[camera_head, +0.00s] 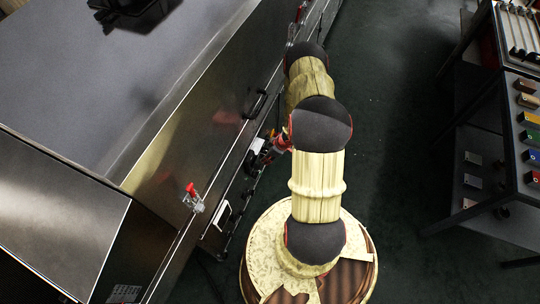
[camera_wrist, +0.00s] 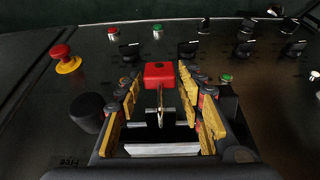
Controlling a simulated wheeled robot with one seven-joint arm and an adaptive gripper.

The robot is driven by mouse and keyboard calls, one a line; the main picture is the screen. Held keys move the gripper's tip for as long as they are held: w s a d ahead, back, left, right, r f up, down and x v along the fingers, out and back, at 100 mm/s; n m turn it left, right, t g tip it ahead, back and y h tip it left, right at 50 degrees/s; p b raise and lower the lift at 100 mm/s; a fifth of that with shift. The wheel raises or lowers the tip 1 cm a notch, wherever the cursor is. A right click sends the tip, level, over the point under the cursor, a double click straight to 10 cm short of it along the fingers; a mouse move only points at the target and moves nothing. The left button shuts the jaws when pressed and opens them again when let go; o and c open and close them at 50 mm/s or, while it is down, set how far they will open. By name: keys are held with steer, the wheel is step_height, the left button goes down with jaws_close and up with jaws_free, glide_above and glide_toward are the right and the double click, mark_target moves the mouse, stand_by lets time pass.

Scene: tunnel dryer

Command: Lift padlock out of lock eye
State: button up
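The padlock (camera_wrist: 158,73) shows in the wrist view as a red block with a metal shackle on its near side. It lies between the far ends of my gripper's yellow fingers. My gripper (camera_wrist: 161,92) is open, with a visible gap between the padlock and each finger. The lock eye cannot be made out clearly around the shackle. In the head view my arm covers most of the gripper, and only small red and dark parts show beside the machine's side panel.
The dark panel carries a red emergency button on a yellow base (camera_wrist: 66,59), a green button (camera_wrist: 157,31), and several black knobs. In the head view, a red-handled fitting (camera_head: 191,189) stands on the steel housing (camera_head: 165,165). A shelf (camera_head: 478,150) stands right; the floor between is clear.

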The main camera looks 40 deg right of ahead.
steer(key=shift+c, duration=0.9)
steer(key=c, duration=0.7)
steer(key=o, duration=0.5)
steer(key=shift+c, duration=1.1)
steer(key=shift+c, duration=0.7)
